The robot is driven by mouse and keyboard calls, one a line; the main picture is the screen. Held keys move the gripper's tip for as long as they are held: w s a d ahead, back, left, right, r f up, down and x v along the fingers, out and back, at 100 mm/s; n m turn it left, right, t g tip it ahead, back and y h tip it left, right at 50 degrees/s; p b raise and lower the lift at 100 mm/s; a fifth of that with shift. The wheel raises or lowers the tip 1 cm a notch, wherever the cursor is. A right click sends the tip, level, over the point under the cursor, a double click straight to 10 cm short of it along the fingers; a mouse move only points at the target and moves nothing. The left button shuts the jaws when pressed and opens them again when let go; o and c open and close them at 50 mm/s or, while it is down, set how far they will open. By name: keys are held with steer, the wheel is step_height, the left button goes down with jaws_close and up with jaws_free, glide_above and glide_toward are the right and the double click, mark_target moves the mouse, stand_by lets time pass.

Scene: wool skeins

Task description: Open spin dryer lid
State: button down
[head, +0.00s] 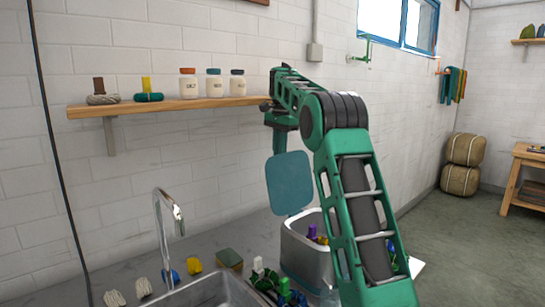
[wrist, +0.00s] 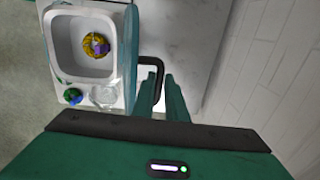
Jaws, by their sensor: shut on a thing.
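The spin dryer (head: 300,262) is a pale box beside the sink, with its top open. Its blue-teal lid (head: 289,183) stands raised, close to upright, above the opening. In the wrist view the lid (wrist: 131,50) shows nearly edge-on at the right of the open tub (wrist: 52,45). A yellow ring (wrist: 94,44) and a purple piece (wrist: 101,48) lie inside. My gripper (wrist: 163,98) is shut on the lid's black handle (wrist: 158,66). In the head view my gripper (head: 279,142) is at the lid's top edge, and the handle is hidden.
A wooden shelf (head: 140,107) with jars and skeins runs along the wall behind my arm. A faucet (head: 168,225), sink (head: 205,292) and small coloured items stand left of the dryer. A green-blue knob-like piece (wrist: 73,96) sits by the tub. Floor is free at right.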

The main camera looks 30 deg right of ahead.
steer(key=shift+w+a+r, duration=0.15)
steer(key=shift+w+a, duration=0.05)
steer(key=shift+w, duration=0.1)
steer(key=shift+w+a+f, duration=0.15)
steer(key=shift+w+f, duration=0.2)
steer(key=shift+w, duration=0.15)
steer(key=c, duration=1.8)
jaws_free()
steer(key=shift+c, duration=0.2)
steer(key=shift+w+a+f, duration=0.1)
steer(key=shift+w+f, duration=0.25)
steer(key=o, duration=0.6)
steer(key=shift+w+f, duration=0.6)
steer(key=shift+w, duration=0.15)
steer(key=shift+s+d+r, duration=0.25)
steer(key=shift+s+r, duration=0.3)
steer(key=shift+s, duration=0.05)
steer(key=c, duration=0.4)
steer(key=shift+s+r, duration=0.15)
steer(key=shift+r, duration=0.1)
steer(key=shift+c, duration=1)
steer(key=shift+r, duration=0.1)
